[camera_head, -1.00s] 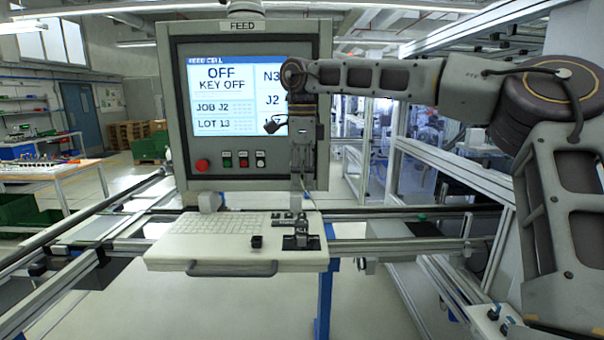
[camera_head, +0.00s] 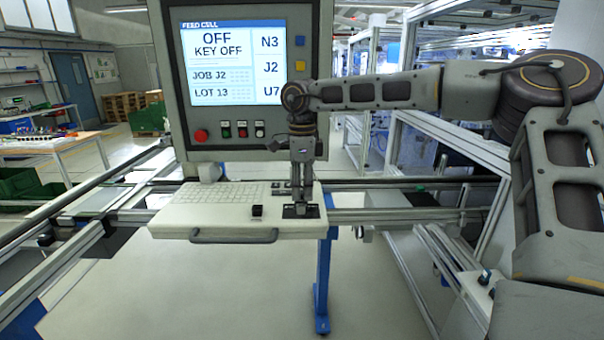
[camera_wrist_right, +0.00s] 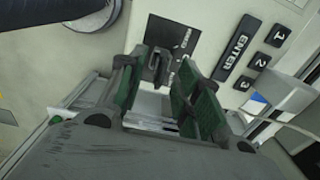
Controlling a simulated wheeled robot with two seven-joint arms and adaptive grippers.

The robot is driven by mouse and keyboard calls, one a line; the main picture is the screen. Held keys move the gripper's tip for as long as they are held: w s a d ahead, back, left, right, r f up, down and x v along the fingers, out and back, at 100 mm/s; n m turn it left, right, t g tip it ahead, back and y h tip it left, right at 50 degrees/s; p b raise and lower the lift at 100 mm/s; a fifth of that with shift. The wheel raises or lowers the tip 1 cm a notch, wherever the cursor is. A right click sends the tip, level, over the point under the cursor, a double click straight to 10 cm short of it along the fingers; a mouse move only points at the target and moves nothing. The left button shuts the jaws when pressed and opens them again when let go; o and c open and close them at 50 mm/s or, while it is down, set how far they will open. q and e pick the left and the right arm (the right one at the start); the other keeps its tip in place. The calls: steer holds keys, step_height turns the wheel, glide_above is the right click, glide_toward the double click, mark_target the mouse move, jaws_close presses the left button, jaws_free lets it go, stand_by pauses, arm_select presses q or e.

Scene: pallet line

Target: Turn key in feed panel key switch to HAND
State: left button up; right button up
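The feed panel's key switch is on a black plate (camera_head: 312,211) at the right end of the light keyboard shelf. My right gripper (camera_head: 302,198) points down just over this plate. In the right wrist view, a dark key (camera_wrist_right: 158,66) stands up from the black plate (camera_wrist_right: 176,42), between the green-padded fingers of my right gripper (camera_wrist_right: 160,72). The fingers are open, with a gap visible beside the key. The plate's lettering is too small to read surely. The screen (camera_head: 236,62) reads OFF, KEY OFF. My left gripper is not in view.
A red button (camera_head: 201,135) and several smaller buttons sit below the screen. The wrist view shows an ENTER key (camera_wrist_right: 237,48) and numbered keys near the plate. Rails run behind the shelf.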

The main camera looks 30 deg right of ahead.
steer(key=shift+f, duration=1.05)
jaws_close()
steer(key=shift+n, duration=0.3)
steer(key=shift+n+p, duration=0.65)
steer(key=shift+n, duration=0.95)
steer(key=shift+n+p, duration=0.6)
steer(key=shift+n, duration=1.8)
steer(key=shift+o, duration=2.4)
jaws_free()
